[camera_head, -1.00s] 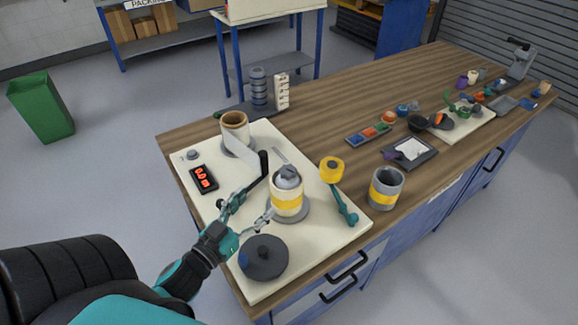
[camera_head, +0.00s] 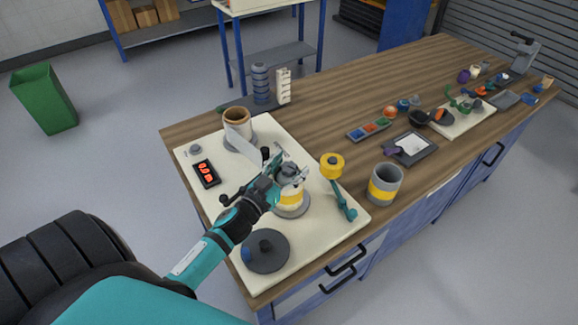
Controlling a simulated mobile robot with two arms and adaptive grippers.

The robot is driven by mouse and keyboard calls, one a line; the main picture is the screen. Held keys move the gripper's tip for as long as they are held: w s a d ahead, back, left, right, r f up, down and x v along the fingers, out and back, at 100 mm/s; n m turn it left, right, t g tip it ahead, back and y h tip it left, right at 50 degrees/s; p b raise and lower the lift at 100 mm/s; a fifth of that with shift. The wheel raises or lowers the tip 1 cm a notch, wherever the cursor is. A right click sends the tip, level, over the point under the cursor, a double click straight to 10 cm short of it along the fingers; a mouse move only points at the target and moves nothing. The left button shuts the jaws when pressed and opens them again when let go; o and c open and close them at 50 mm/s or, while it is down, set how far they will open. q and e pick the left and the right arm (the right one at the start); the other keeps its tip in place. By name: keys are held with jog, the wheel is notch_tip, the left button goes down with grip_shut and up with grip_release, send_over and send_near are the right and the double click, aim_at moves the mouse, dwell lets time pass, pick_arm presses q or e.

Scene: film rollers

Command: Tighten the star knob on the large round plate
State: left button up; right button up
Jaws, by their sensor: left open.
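My left gripper (camera_head: 286,169) is open, with its fingers at the grey knob (camera_head: 290,171) on top of the cream and yellow roller (camera_head: 290,194). The fingers partly hide the knob, and I cannot tell whether they touch it. The roller stands upright on a grey round base (camera_head: 292,211). A large dark round plate (camera_head: 273,262) with a raised dark knob (camera_head: 264,245) in its middle lies nearer the front of the cream board. My right gripper is not in view.
The cream board (camera_head: 214,201) also carries a brown-rimmed roll (camera_head: 238,125), a red-lit display (camera_head: 206,173) and a teal arm with a yellow roller (camera_head: 332,166). A grey cup with a yellow band (camera_head: 384,184) stands right of the board. Bare wood (camera_head: 325,110) lies behind.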

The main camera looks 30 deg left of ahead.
pick_arm(q)
jog(key=c, duration=1.2)
jog(key=shift+r+m+h+p, duration=0.15)
jog(key=shift+m+h+p, duration=0.6)
jog(key=shift+h, duration=0.35)
jog(key=shift+m+g+h, duration=0.3)
jog(key=shift+m+h, duration=0.45)
jog(key=shift+h, duration=0.45)
jog(key=shift+m+h, duration=0.4)
jog(key=shift+h, duration=0.2)
jog(key=o, duration=1.2)
